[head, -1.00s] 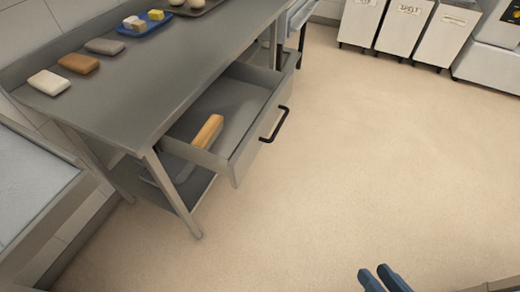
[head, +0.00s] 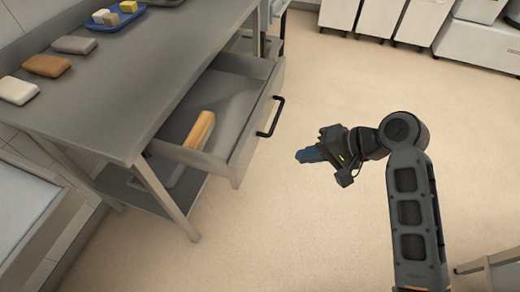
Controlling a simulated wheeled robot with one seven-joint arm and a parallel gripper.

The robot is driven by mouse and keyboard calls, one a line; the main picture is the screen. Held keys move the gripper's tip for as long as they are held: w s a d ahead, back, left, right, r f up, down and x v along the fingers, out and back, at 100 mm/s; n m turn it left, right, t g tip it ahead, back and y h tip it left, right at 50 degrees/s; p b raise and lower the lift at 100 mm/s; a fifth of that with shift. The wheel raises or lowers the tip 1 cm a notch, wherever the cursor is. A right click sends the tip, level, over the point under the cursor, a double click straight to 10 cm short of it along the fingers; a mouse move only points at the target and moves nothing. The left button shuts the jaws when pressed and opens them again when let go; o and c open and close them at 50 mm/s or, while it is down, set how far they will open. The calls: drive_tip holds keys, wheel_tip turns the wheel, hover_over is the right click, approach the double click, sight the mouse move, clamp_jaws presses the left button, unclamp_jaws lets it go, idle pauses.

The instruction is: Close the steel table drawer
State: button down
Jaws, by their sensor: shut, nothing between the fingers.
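The steel table (head: 108,98) stands at the left in the head view. Its drawer (head: 246,143) is pulled well out under the top, toward the right. The drawer has a black bar handle (head: 272,118) on its front. A long tan object (head: 200,130) lies inside near the drawer's near side. My gripper (head: 299,157) is right of the drawer front, apart from the handle in the picture.
Soap-like blocks (head: 75,45) and a blue tray (head: 117,17) with small blocks sit on the tabletop. White bins (head: 380,17) stand at the back. A wooden frame (head: 490,265) is at the lower right. The floor right of the drawer is open.

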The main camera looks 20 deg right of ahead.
drive_tip(key=w+r, duration=0.1)
approach(249, 156)
wheel_tip(249, 156, down, 3)
drive_tip(key=shift+w+a+f+y+p, duration=0.15)
drive_tip(key=shift+w+a+p, duration=0.05)
drive_tip(key=shift+w+a, duration=0.35)
drive_tip(key=shift+w+a+f+y+p, duration=0.15)
drive_tip(key=shift+w+a, duration=0.35)
drive_tip(key=shift+a, duration=0.15)
drive_tip(key=shift+w+a, duration=0.3)
drive_tip(key=shift+a, duration=0.15)
drive_tip(key=w+a+b, duration=0.1)
drive_tip(key=w+a, duration=0.3)
drive_tip(key=a, duration=0.2)
drive_tip(key=w+a+b, duration=0.1)
drive_tip(key=w+a, duration=0.4)
drive_tip(key=a, duration=0.1)
drive_tip(key=w+a+b, duration=0.2)
drive_tip(key=w+a, duration=0.2)
drive_tip(key=a, duration=0.2)
drive_tip(key=shift+w, duration=0.2)
